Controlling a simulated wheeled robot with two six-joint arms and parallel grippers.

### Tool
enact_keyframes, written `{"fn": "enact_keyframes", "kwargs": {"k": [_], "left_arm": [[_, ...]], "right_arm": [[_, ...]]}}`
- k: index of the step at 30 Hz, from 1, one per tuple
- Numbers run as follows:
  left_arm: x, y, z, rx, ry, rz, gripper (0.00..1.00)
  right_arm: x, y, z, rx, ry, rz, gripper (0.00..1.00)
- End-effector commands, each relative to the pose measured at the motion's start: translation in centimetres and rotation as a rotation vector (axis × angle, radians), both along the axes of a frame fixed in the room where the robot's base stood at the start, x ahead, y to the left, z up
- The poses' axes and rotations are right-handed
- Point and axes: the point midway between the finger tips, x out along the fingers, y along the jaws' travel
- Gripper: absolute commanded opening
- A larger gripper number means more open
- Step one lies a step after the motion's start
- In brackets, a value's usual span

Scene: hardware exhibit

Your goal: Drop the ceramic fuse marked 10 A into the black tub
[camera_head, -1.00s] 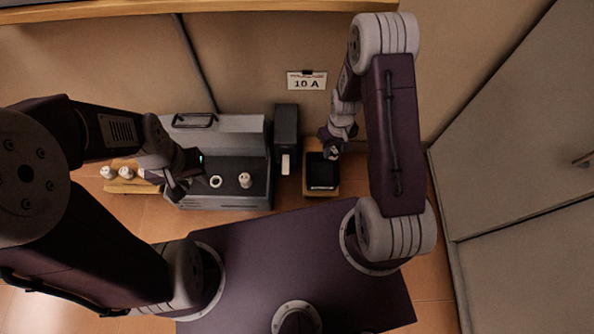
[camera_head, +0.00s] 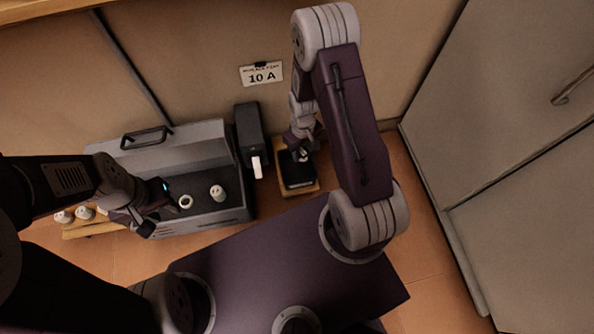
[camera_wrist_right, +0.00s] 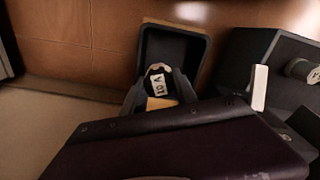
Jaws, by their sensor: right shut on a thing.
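A white ceramic fuse marked 10 A (camera_wrist_right: 158,84) shows in the right wrist view, its marking upside down there. My right gripper (camera_wrist_right: 153,92) is shut on it. The black tub (camera_wrist_right: 172,42) lies beyond the fuse in that view. In the head view my right gripper (camera_head: 300,157) is over the black tub (camera_head: 298,184), and the fuse is mostly hidden by the gripper. My left gripper (camera_head: 155,208) looks open and empty, by the left part of the grey case.
The open grey case (camera_head: 200,218) holds a white ring (camera_head: 185,202) and a white fuse (camera_head: 217,193). A dark box with a white lever (camera_head: 257,167) stands between case and tub. Several white fuses lie at far left. A 10 A sign (camera_head: 262,76) hangs on the wall.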

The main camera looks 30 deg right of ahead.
Motion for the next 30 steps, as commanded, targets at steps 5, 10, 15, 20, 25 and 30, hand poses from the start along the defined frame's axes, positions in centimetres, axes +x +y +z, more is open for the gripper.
{"fn": "enact_keyframes", "kwargs": {"k": [5,10,15,20,25,30], "left_arm": [[0.0,0.0,0.1,0.000,0.000,0.000,0.36],[0.0,0.0,0.1,0.000,0.000,0.000,0.36],[0.0,0.0,0.3,0.000,0.000,0.000,0.36],[0.0,0.0,1.9,0.000,0.000,0.000,0.36],[0.0,0.0,5.0,0.000,0.000,0.000,0.36],[0.0,0.0,7.0,0.000,0.000,0.000,0.36]], "right_arm": [[0.0,0.0,0.1,0.000,0.000,0.000,0.60],[0.0,0.0,0.1,0.000,0.000,0.000,0.60],[0.0,0.0,0.3,0.000,0.000,0.000,0.60],[0.0,0.0,2.3,0.000,-0.001,0.001,0.60],[0.1,0.0,6.2,-0.001,-0.002,0.000,0.60],[0.0,0.0,9.2,0.000,-0.001,0.000,0.60]]}}
